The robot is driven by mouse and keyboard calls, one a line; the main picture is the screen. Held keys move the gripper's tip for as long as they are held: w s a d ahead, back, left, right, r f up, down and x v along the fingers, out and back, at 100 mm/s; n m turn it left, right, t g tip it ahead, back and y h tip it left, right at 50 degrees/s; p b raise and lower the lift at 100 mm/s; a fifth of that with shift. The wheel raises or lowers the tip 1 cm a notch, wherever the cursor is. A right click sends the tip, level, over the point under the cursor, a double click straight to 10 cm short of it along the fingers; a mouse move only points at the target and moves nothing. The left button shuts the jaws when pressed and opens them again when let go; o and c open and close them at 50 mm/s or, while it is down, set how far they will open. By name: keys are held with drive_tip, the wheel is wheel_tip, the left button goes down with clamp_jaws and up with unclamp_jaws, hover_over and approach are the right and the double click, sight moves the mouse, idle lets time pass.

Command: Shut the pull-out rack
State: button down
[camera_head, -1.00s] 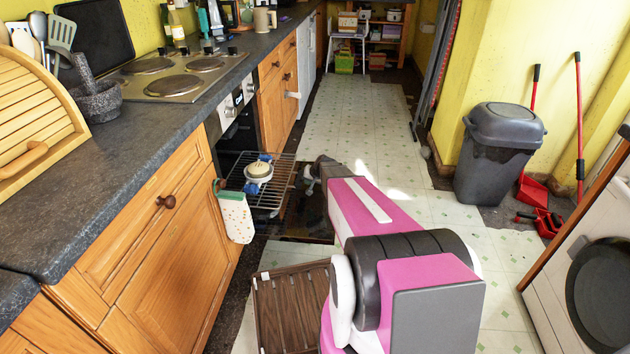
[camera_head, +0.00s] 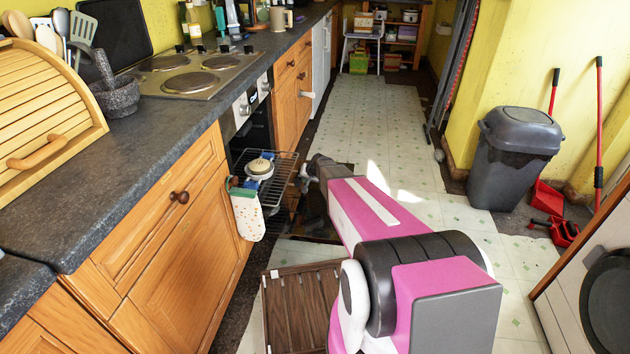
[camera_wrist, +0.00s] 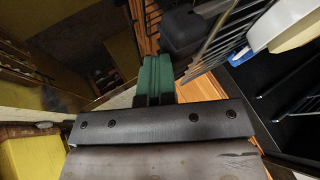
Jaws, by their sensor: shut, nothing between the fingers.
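The pull-out rack (camera_head: 284,184) is a wire oven shelf. It sticks out of the open oven below the hob, with a pale round dish (camera_head: 260,167) on blue supports on it. My gripper (camera_head: 303,177) is at the rack's outer, right-hand end; its fingertips are small and partly hidden in the head view. In the wrist view its green fingers (camera_wrist: 153,80) are closed together and empty. The rack's wires (camera_wrist: 222,42) show just right of them, with the dish (camera_wrist: 285,25) beyond. I cannot tell whether the fingers touch the rack.
A spotted oven mitt (camera_head: 247,213) hangs at the counter front beside the rack. A brown slatted tray-like item (camera_head: 300,308) lies on the floor near my base. A grey bin (camera_head: 515,160) stands at the right. The tiled floor (camera_head: 370,120) beyond is clear.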

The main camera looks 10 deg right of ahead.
sight(258, 173)
drive_tip(key=w+a, duration=0.3)
drive_tip(key=a, duration=0.4)
drive_tip(key=w+a, duration=0.2)
drive_tip(key=a, duration=0.5)
drive_tip(key=w+a, duration=0.3)
drive_tip(key=a, duration=0.5)
drive_tip(key=shift+w, duration=0.3)
drive_tip(key=shift+d, duration=0.1)
drive_tip(key=shift+s+d, duration=0.1)
